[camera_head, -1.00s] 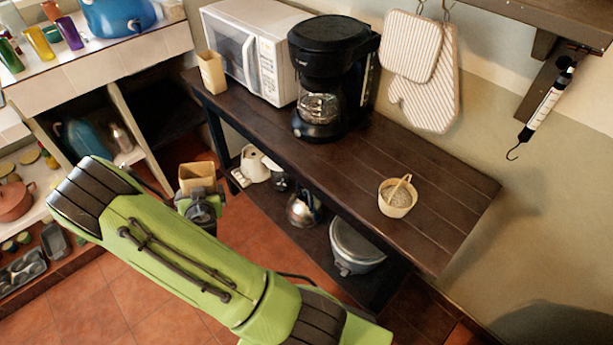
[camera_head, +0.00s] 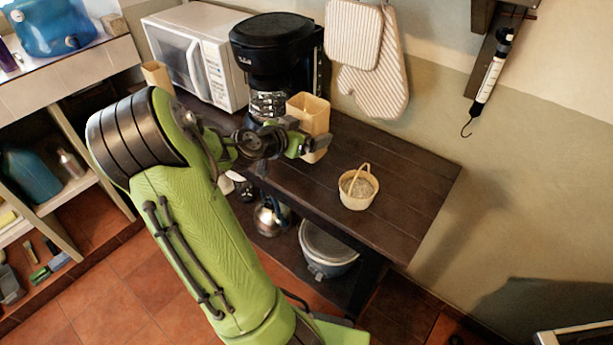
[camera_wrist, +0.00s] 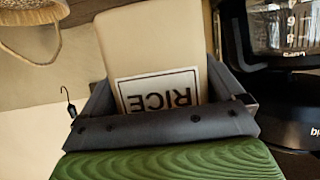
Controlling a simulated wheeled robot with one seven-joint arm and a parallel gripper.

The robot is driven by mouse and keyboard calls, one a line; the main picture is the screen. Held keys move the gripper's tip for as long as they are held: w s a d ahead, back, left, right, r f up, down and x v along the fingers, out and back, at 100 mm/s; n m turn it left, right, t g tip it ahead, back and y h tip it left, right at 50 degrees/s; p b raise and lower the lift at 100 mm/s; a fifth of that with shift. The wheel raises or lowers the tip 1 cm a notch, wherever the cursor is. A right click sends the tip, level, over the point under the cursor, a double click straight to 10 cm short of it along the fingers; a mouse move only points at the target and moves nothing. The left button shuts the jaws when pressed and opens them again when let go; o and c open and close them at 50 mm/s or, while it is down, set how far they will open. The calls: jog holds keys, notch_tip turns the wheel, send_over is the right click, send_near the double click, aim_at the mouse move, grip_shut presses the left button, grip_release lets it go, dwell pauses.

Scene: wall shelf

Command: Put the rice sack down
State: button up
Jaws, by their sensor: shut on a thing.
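The rice sack (camera_head: 310,115) is a tan, upright, open-topped bag. In the wrist view the sack (camera_wrist: 158,50) shows a white label reading RICE, upside down in the picture. My gripper (camera_head: 308,146) is shut on the sack, with a finger on each side of it. In the head view the sack is at the dark wooden table (camera_head: 400,215), in front of the coffee maker and left of the basket. My gripper hides part of its lower end, and I cannot tell whether its base touches the table.
The black coffee maker (camera_head: 270,60) stands close behind and left of the sack. A small handled basket (camera_head: 358,188) stands to the right. A white microwave (camera_head: 195,55) and another tan container (camera_head: 157,76) are at the left. The table's right end is clear.

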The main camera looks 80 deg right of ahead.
notch_tip(320, 180, down, 9)
jog(key=shift+w+f+b, duration=0.1)
jog(key=shift+f+b, duration=0.05)
jog(key=shift+b, duration=0.95)
jog(key=shift+f, duration=0.15)
jog(key=o, duration=1)
jog(key=shift+r, duration=0.2)
jog(key=p+v, duration=0.1)
jog(key=v, duration=1.1)
